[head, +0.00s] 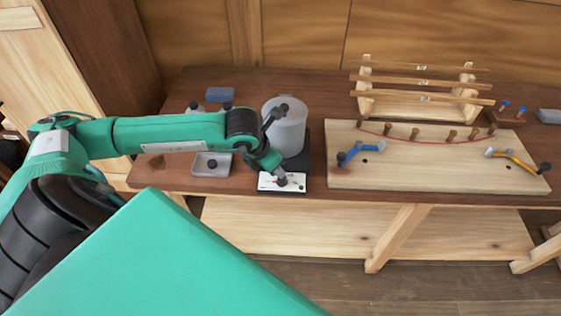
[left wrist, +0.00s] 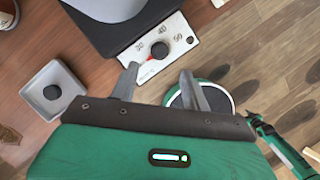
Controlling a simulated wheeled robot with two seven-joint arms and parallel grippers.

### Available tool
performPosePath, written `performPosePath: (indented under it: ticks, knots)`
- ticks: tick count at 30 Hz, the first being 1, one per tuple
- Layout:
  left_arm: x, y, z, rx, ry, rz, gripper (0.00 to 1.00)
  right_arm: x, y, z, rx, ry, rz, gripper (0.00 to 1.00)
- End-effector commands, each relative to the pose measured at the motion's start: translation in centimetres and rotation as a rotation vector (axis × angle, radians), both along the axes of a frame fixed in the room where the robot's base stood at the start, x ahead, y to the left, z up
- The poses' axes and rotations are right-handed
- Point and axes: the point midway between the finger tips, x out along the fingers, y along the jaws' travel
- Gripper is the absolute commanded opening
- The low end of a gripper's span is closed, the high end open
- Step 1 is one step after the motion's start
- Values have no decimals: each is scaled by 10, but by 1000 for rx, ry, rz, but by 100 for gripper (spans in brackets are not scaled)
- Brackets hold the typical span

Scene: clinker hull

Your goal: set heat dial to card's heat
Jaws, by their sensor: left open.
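The heat dial has a white panel (head: 268,182) on the front of a dark heater base (head: 302,160). In the left wrist view the dial knob (left wrist: 158,50) is red and dark, with 30, 40 and 50 printed around it; its exact setting is too small to read. A pale pot (head: 286,128) stands on the base. My left gripper (head: 282,180) is over the panel. In the left wrist view its fingers (left wrist: 156,78) are apart and empty, just in front of the panel. I cannot make out a heat card. My right gripper is out of view.
A grey tray (head: 200,170) with a dark round item stands left of the heater. A wooden board (head: 435,172) with pegs, a blue clamp (head: 358,151) and an orange clamp (head: 517,160) lies to the right. A rack (head: 420,100) of planks stands behind it.

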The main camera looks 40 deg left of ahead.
Motion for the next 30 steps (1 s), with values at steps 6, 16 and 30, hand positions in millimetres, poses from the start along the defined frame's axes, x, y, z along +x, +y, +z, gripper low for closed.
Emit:
performPosePath:
  ticks: [6,16,30]
  knots:
    - [17,-5,-41,-3,4,1,47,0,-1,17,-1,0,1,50]
    - [29,-7,-73,-3,1,1,47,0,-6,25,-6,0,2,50]
    - [30,-8,-75,-2,1,0,14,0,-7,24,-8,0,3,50]
